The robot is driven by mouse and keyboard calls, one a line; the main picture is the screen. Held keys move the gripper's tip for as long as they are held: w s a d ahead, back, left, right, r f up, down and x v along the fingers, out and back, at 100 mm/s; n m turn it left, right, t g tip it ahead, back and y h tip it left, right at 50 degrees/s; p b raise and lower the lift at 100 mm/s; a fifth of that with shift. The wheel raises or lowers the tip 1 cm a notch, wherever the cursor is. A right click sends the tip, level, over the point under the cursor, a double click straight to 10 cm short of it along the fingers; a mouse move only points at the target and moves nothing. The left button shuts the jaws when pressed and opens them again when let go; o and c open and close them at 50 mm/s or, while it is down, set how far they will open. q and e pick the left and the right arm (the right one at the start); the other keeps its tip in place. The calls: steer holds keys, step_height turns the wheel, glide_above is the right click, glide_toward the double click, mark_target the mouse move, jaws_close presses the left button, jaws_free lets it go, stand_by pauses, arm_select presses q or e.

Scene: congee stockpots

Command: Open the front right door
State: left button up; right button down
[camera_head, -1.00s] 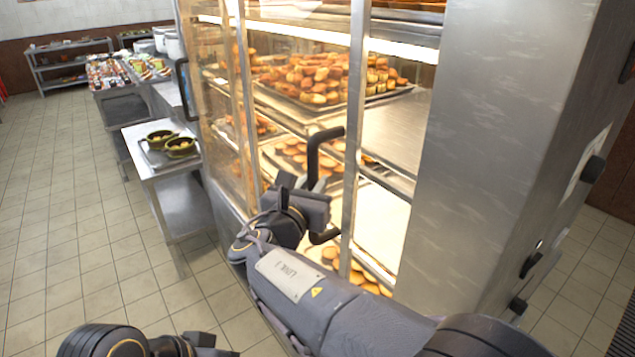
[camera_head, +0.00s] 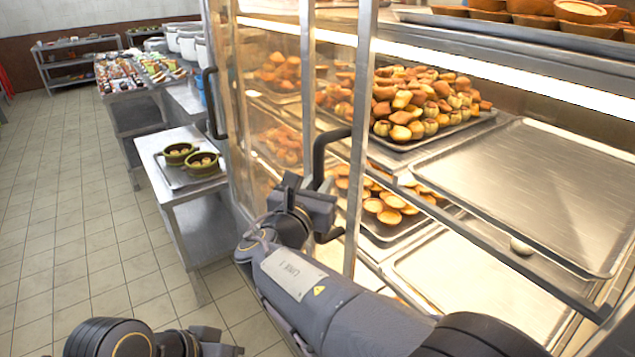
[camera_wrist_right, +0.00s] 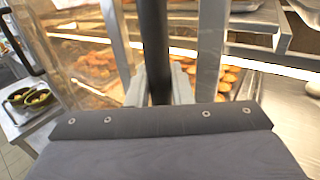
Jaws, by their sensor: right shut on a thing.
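The front right door is a glass panel with a metal frame (camera_head: 360,130) on the lit food cabinet. Its black bar handle (camera_head: 322,150) is upright near the door's right edge. My right gripper (camera_head: 322,205) is shut on this handle. In the right wrist view the handle (camera_wrist_right: 153,45) runs up from between the two fingers (camera_wrist_right: 158,88). A wide opening lies to the right of the door's frame, with the shelves inside uncovered. My left gripper (camera_head: 218,345) is low at the bottom left, away from the cabinet, and its jaws are unclear.
Trays of pastries (camera_head: 425,105) and an empty metal tray (camera_head: 535,180) sit on the cabinet shelves. Another black handle (camera_head: 212,105) is at the cabinet's left. A steel side table (camera_head: 160,190) with two green pots stands left. The tiled floor is clear further left.

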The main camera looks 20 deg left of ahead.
steer(key=shift+s, duration=0.1)
steer(key=c, duration=1.3)
jaws_free()
steer(key=shift+c, duration=0.2)
steer(key=s+b, duration=0.1)
steer(key=s, duration=0.6)
steer(key=shift+s+a, duration=0.25)
steer(key=shift+s, duration=0.15)
